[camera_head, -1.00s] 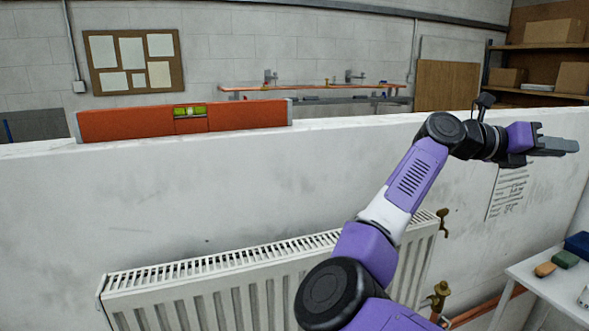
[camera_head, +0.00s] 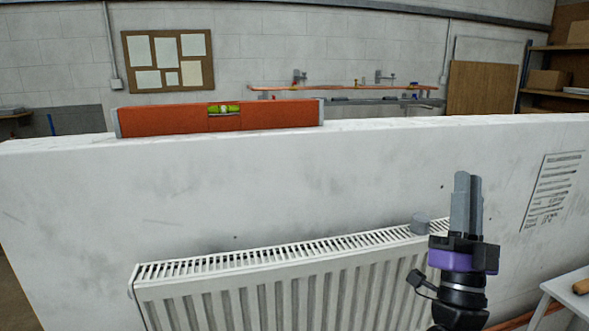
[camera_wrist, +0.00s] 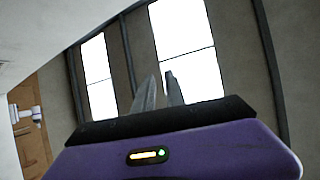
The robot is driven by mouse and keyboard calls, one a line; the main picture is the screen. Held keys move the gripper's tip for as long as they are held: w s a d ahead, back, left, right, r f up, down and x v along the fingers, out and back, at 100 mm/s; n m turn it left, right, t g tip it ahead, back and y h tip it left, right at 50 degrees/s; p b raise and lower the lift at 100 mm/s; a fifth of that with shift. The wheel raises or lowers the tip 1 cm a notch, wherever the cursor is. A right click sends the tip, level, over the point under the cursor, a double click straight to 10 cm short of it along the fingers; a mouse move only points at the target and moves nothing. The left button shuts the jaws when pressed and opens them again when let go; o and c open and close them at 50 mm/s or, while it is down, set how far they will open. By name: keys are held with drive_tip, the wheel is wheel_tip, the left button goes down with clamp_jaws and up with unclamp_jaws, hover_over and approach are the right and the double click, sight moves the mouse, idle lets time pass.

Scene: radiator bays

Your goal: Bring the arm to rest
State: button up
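My gripper (camera_head: 466,205) points upward in front of the white wall, at the right end of the radiator in the head view. Its two grey fingers lie close together with nothing between them. The wrist view shows the fingers (camera_wrist: 160,92) from behind, with only a narrow gap at their tips and bright windows beyond. My purple and black wrist is below the fingers; the rest of my arm is out of the head view.
A white radiator (camera_head: 270,285) hangs on the low wall (camera_head: 330,175). A grey round part (camera_head: 420,226) sits near its top right corner, beside my gripper. An orange spirit level (camera_head: 220,118) rests on the wall's top. A white table (camera_head: 568,285) stands at the lower right.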

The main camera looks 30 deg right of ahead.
drive_tip(key=s+a+f+n+t+y, duration=0.1)
drive_tip(key=s+a+f+n+y, duration=0.2)
drive_tip(key=a+f+n+y, duration=0.6)
drive_tip(key=s+a+f+n+y, duration=0.3)
drive_tip(key=a+f+n+y, duration=0.4)
drive_tip(key=f, duration=0.4)
drive_tip(key=s+a+f+g+y, duration=0.2)
drive_tip(key=s+a+f, duration=0.3)
drive_tip(key=s, duration=0.4)
drive_tip(key=s+a+f+g+y, duration=0.2)
drive_tip(key=s+a+f+g, duration=0.2)
drive_tip(key=s+f, duration=0.3)
drive_tip(key=s+a, duration=0.1)
drive_tip(key=s, duration=0.1)
drive_tip(key=shift+s+a+g+y, duration=0.3)
drive_tip(key=shift+s+g, duration=0.05)
drive_tip(key=shift+g, duration=0.05)
